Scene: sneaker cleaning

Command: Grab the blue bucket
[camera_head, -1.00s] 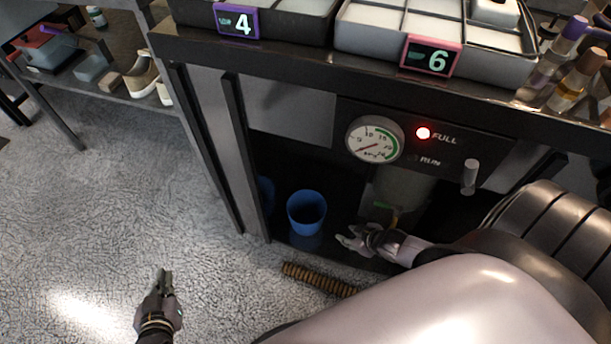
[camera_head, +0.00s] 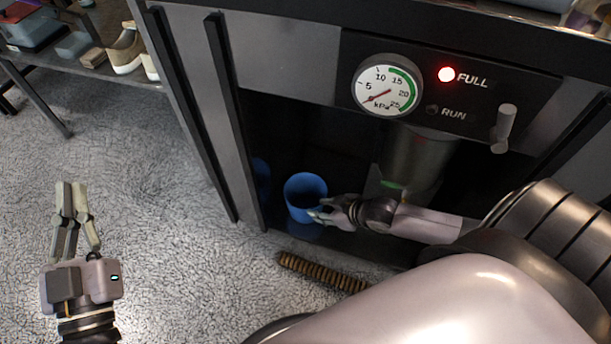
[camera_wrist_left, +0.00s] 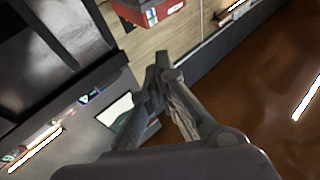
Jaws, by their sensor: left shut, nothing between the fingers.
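The blue bucket (camera_head: 304,190) stands upright in the dark space under the machine in the head view. My right gripper (camera_head: 318,211) is at the bucket's front right side, its fingers apart and overlapping the bucket's lower right wall. I cannot tell whether they touch it. My left gripper (camera_head: 72,188) is far left of the bucket, above the grey floor, with its fingers together and empty. In the left wrist view, the left gripper's fingers (camera_wrist_left: 160,68) come together at the tips with nothing between them. The bucket does not show there.
The machine's front has a gauge (camera_head: 387,86), a red FULL light (camera_head: 446,74) and a lever (camera_head: 504,127). Its frame leg (camera_head: 240,140) stands left of the bucket. A ribbed brown hose (camera_head: 322,272) lies in front. A shelf with shoes (camera_head: 127,50) is at upper left. Floor at left is clear.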

